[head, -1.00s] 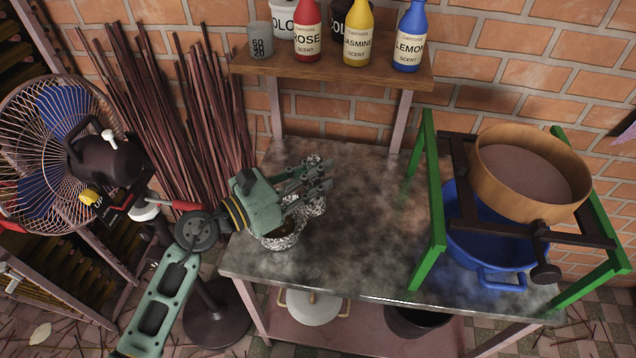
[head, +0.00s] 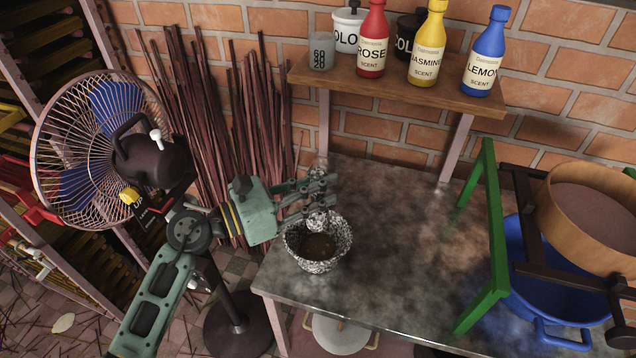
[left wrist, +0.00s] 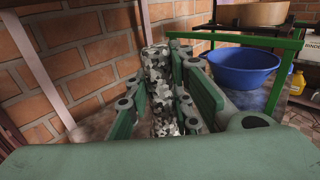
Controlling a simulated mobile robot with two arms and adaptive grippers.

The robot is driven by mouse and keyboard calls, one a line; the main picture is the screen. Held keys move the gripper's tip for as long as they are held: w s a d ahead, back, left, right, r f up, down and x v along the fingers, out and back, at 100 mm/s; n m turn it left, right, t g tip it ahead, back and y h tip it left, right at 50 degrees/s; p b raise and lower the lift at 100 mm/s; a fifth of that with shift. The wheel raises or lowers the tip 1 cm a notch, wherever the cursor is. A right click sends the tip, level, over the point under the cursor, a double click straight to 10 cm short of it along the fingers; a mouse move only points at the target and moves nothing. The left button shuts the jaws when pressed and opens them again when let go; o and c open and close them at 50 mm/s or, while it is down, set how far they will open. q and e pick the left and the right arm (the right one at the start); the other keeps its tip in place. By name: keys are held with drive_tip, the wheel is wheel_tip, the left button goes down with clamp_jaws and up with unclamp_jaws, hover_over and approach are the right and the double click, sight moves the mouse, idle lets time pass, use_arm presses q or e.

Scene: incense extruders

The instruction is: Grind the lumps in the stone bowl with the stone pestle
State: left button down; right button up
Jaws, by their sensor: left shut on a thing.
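The black-and-white speckled stone bowl (head: 335,262) stands upright near the left front of the table, with brown material inside. Separate lumps are too small to tell. My left gripper (head: 322,192) is shut on the speckled stone pestle (head: 318,220), above the bowl's back rim. The pestle is roughly upright, its rounded lower end over the back of the bowl's opening. I cannot tell whether it touches the bowl. In the left wrist view the pestle (left wrist: 158,75) stands between the fingers. My right gripper is not in view.
A shelf (head: 400,85) with scent bottles and a grey cup stands behind the table. A green frame (head: 487,230) with a sieve (head: 585,215) and blue basin (head: 530,275) is at the right. A fan (head: 110,145) stands left. The middle tabletop (head: 400,240) is clear.

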sight(308, 225)
use_arm(q)
drive_tip(key=shift+f+b, duration=0.55)
drive_tip(key=shift+f, duration=0.4)
drive_tip(key=shift+f+b, duration=0.7)
drive_tip(key=shift+f, duration=0.1)
wheel_tip(308, 225, down, 2)
drive_tip(key=shift+f+b, duration=0.1)
drive_tip(key=shift+b, duration=1)
drive_tip(key=shift+f+b, duration=1.4)
drive_tip(key=shift+f, duration=0.05)
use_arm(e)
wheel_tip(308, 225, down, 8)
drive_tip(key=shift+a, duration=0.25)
use_arm(q)
drive_tip(key=shift+f+b, duration=0.3)
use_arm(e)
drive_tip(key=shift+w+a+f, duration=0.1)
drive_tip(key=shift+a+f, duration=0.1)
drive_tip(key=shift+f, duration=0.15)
use_arm(q)
drive_tip(key=shift+f+b, duration=0.35)
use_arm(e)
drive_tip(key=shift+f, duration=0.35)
use_arm(q)
drive_tip(key=shift+s+d, duration=0.1)
drive_tip(key=shift+d, duration=0.1)
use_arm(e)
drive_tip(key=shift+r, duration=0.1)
